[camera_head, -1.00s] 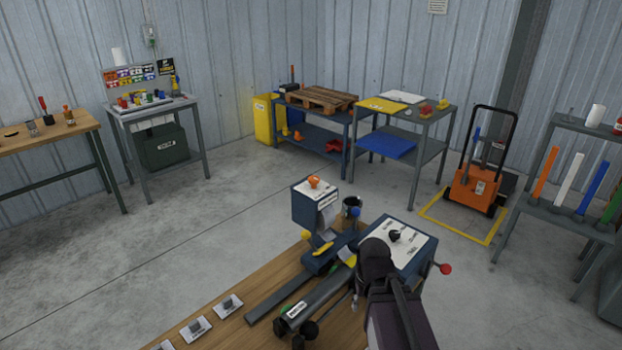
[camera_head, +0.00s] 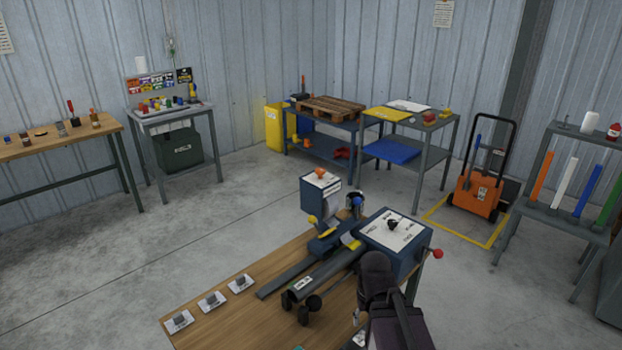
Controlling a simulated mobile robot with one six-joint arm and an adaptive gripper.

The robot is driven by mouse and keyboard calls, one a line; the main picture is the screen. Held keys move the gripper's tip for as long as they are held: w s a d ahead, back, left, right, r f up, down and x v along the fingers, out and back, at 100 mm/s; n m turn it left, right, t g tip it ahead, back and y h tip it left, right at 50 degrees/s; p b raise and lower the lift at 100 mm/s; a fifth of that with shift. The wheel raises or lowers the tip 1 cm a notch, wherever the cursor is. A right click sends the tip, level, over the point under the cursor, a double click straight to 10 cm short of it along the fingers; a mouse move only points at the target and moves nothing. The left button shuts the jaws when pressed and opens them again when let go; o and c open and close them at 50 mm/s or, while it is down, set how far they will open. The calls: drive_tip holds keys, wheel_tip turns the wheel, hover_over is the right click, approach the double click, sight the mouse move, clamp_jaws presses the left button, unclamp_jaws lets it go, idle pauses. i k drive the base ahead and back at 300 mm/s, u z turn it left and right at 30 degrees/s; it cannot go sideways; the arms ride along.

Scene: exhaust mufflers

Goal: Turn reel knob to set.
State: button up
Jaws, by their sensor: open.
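A dark knob (camera_head: 392,224) sits on the white, lettered top plate of a blue box (camera_head: 402,262) on the wooden bench. Several short labels surround the knob. The lettering and the knob's pointing direction are too small to read, so I cannot tell its setting or confirm that it is the reel knob. My dark arm rises in front of the bench at lower right, overlapping the near side of the box. Nothing is seen touching the knob.
A red ball handle (camera_head: 437,254) sticks out at the box's right. Small labelled plates (camera_head: 211,300) lie along the bench (camera_head: 235,327). Open floor lies behind the bench.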

sight(320, 171)
drive_tip(key=u, duration=0.2)
drive_tip(key=k, duration=0.45)
drive_tip(key=z, duration=0.8)
drive_tip(key=i, duration=1)
drive_tip(key=z, duration=0.05)
